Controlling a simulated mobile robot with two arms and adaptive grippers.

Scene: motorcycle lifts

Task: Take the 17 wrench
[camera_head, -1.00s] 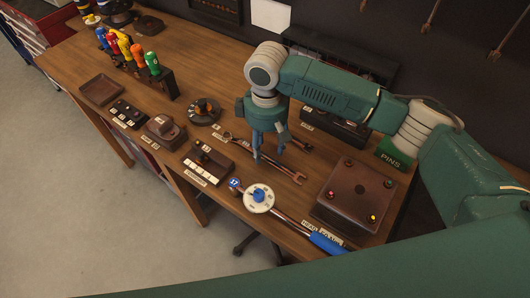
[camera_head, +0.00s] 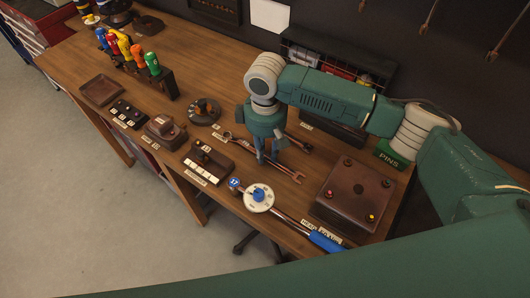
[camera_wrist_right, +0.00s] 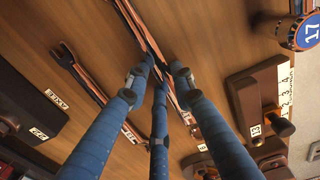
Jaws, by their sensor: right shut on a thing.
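My right gripper (camera_head: 265,158) points down over the workbench, its blue fingers closed on a long wrench (camera_head: 295,176). In the right wrist view the three fingers (camera_wrist_right: 157,78) meet around the shaft of this wrench (camera_wrist_right: 133,18), which lies along the wood or very close to it. I cannot read a size on it. A second wrench (camera_head: 304,148) lies behind the gripper and also shows in the right wrist view (camera_wrist_right: 86,77). My left gripper is not in view.
A brown box with lit buttons (camera_head: 352,195) stands right of the gripper. A block with a white scale (camera_head: 207,163) stands left, and a round dial (camera_head: 203,110) farther back. A green PINS box (camera_head: 393,153) is at the right. Screwdrivers (camera_head: 130,55) stand far left.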

